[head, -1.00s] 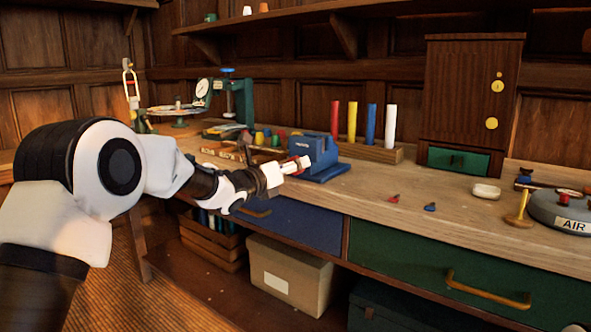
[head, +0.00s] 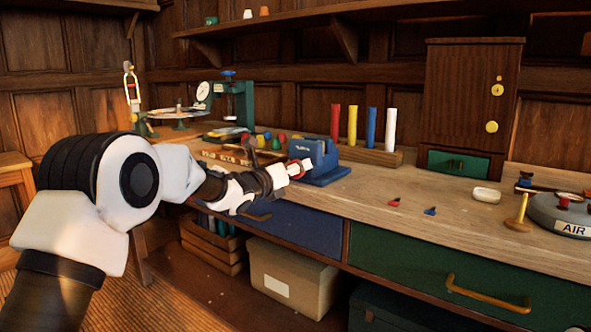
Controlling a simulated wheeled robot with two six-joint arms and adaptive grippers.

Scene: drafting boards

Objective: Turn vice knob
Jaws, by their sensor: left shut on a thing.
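A blue vice (head: 322,158) stands on the wooden workbench near its front edge, in the middle of the head view. My left arm reaches in from the left, and my left gripper (head: 298,168) is at the vice's front left side. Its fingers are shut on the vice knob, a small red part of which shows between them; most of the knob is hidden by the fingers. My right gripper is not in view.
Behind the vice stands a wooden rack (head: 372,155) with red, yellow, blue and white rods. A tray of small coloured pieces (head: 240,157) lies to the left.

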